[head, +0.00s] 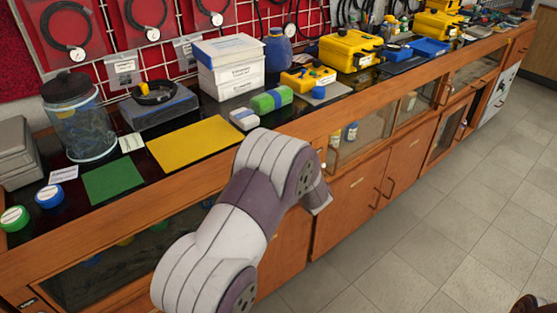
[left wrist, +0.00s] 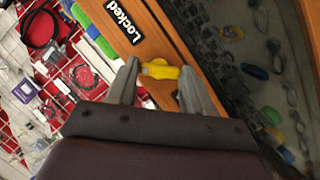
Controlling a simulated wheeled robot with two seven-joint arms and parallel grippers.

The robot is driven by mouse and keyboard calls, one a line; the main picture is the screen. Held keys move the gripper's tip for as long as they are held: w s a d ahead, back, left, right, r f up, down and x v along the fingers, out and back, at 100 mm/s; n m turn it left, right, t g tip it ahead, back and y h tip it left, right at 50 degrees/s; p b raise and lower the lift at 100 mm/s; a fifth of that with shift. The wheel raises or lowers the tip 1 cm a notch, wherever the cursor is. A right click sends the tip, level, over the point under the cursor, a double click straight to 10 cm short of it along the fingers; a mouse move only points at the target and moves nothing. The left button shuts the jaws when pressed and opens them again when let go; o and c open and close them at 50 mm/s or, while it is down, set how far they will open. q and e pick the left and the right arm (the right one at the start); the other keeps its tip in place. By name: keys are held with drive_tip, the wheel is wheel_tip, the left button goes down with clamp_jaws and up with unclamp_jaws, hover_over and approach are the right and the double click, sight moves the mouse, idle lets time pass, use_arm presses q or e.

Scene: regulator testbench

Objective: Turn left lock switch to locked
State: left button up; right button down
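The yellow lock switch (left wrist: 160,70) sits on the wooden cabinet front in the left wrist view, close to a black label reading "Locked" (left wrist: 124,20). My left gripper (left wrist: 161,86) is open, with its two grey fingers apart on either side of the switch. The switch lies nearer the left finger; whether they touch cannot be told. In the head view my left arm reaches over the cabinet front, and its fingers and the switch are hidden. My right gripper is in neither view.
The wooden cabinet (head: 355,195) runs along the wall. Its top holds a glass jar (head: 75,120), a yellow mat (head: 194,143), a green mat (head: 112,178), white boxes (head: 228,70) and yellow cases (head: 350,50).

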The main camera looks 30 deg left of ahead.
use_arm(q)
drive_tip(key=o, duration=0.3)
drive_tip(key=p+v, duration=0.1)
drive_tip(key=v, duration=1.1)
drive_tip(key=shift+s+d+r, duration=0.15)
drive_tip(key=shift+s+d, duration=0.05)
drive_tip(key=shift+d, duration=0.05)
